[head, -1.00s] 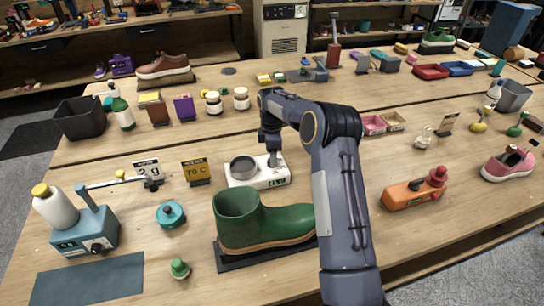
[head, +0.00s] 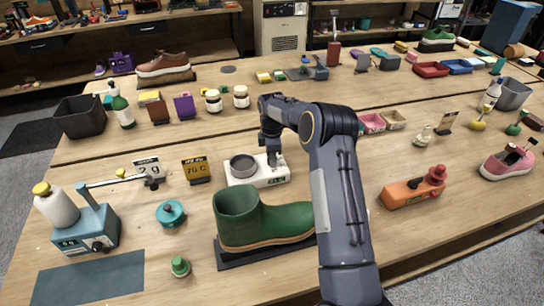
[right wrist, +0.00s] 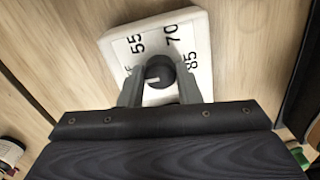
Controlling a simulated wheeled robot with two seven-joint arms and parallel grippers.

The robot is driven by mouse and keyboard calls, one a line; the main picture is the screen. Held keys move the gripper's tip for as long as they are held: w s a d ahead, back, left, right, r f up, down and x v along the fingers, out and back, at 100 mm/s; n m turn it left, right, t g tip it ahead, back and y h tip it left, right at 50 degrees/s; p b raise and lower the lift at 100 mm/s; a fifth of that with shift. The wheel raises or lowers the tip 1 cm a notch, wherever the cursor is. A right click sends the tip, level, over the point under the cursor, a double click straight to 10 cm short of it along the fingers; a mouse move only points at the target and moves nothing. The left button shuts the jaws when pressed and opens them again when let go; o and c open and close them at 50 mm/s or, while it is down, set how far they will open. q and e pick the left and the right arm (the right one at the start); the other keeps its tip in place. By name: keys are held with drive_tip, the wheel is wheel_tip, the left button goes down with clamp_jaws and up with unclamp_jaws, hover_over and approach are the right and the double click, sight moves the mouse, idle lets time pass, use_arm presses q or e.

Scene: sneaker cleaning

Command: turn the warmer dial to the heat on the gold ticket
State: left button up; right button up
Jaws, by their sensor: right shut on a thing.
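The warmer (head: 278,177) is a white box with a grey round cup on top, at the middle of the bench. The gold ticket (head: 197,171) stands left of it and reads 70 C. In the right wrist view the dial (right wrist: 160,72) is a dark round knob on a white plate (right wrist: 196,20) marked 55, 70 and 85, with part of another mark at the left. Its pale pointer line appears to face left, toward that partly hidden mark. My right gripper (right wrist: 160,84) is shut on the dial, one finger on each side. My left gripper is not in view.
A green boot (head: 262,222) stands close in front of the warmer. A white ticket (head: 147,168) and a teal lidded pot (head: 171,213) are to the left, with a blue-grey bottle machine (head: 85,230) beyond. An orange tool (head: 412,189) lies to the right of my arm.

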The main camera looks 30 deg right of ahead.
drive_tip(key=m+b, duration=0.1)
drive_tip(key=m, duration=0.3)
drive_tip(key=shift+m+b, duration=0.35)
drive_tip(key=shift+m, duration=0.05)
drive_tip(key=m+b, duration=0.1)
drive_tip(key=m, duration=1.1)
drive_tip(key=shift+r+m, duration=0.1)
drive_tip(key=shift+m, duration=0.3)
drive_tip(key=m, duration=0.6)
drive_tip(key=o, duration=1)
drive_tip(key=shift+c, duration=0.2)
